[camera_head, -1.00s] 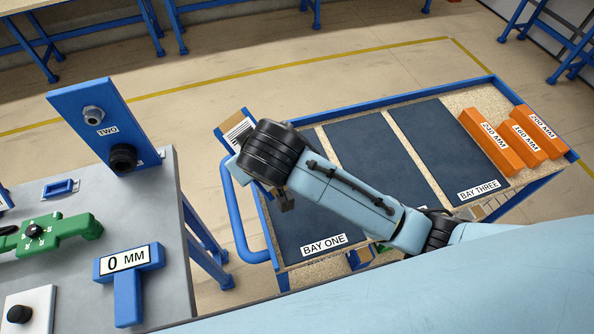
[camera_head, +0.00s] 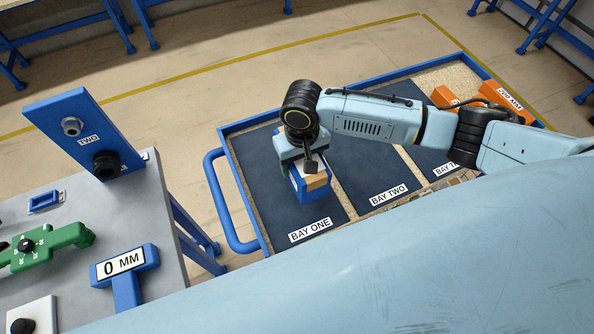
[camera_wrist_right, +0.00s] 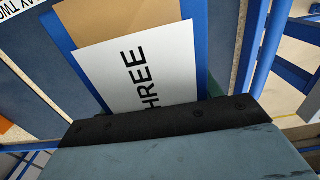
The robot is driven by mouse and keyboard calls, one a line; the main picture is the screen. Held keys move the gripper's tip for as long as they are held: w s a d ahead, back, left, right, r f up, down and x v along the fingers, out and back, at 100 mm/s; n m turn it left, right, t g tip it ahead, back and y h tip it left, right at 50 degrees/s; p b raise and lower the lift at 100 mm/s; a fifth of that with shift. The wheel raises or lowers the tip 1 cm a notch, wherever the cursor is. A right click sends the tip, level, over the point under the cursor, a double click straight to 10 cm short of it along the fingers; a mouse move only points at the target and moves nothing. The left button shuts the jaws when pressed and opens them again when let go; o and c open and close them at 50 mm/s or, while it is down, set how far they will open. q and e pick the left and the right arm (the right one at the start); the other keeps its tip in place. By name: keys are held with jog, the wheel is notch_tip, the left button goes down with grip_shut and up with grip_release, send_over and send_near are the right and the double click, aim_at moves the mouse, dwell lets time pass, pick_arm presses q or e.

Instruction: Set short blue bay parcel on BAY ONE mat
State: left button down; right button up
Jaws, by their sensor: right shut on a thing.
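The short blue parcel (camera_head: 314,193) has blue sides, a brown cardboard part and a white label. My right gripper (camera_head: 310,167) is shut on it and holds it over the BAY ONE mat (camera_head: 262,178). I cannot tell whether the parcel touches the mat. In the right wrist view the parcel's label (camera_wrist_right: 135,68) is close up and reads "HREE", its start cut off. The dark edge of my right gripper (camera_wrist_right: 165,122) lies against it. The dark mat has a white BAY ONE sign at its near edge. My left gripper is not in view.
The BAY TWO mat (camera_head: 352,170) lies to the right, partly under my right arm. Orange blocks (camera_head: 497,93) lie at the cart's far right. The cart has a blue rim and handle (camera_head: 216,190). A grey bench (camera_head: 130,210) with a blue TWO panel stands at left.

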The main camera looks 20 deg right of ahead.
aim_at(301, 163)
notch_tip(301, 163, down, 5)
jog(key=shift+r+b, duration=0.1)
jog(key=shift+b, duration=0.2)
jog(key=o, duration=1.5)
notch_tip(301, 163, up, 12)
jog(key=shift+p, duration=0.85)
